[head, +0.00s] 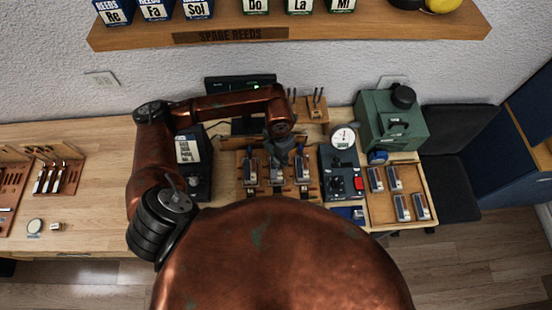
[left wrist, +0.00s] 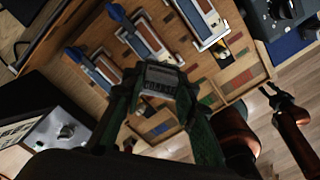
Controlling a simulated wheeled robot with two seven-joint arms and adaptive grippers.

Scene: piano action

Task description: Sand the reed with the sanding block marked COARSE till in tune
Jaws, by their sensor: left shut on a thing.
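My left gripper (head: 283,150) is over the wooden reed board (head: 240,192). In the left wrist view its green fingers (left wrist: 155,95) are shut on a small grey sanding block (left wrist: 160,80); lettering shows on the block but is too blurred to read surely. Three reeds in blue and metal holders lie side by side on the board: a left one (head: 250,172), a middle one (head: 276,174) and a right one (head: 302,172). The block is near them; I cannot tell whether it touches one. My right gripper (left wrist: 274,92) shows at the right of the left wrist view, open and empty.
A dark box with a round dial (head: 342,138) and red switch stands right of the board. A tray (head: 433,190) with several reed pieces and a green machine (head: 390,122) are farther right. A dark box (head: 192,180) stands left.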

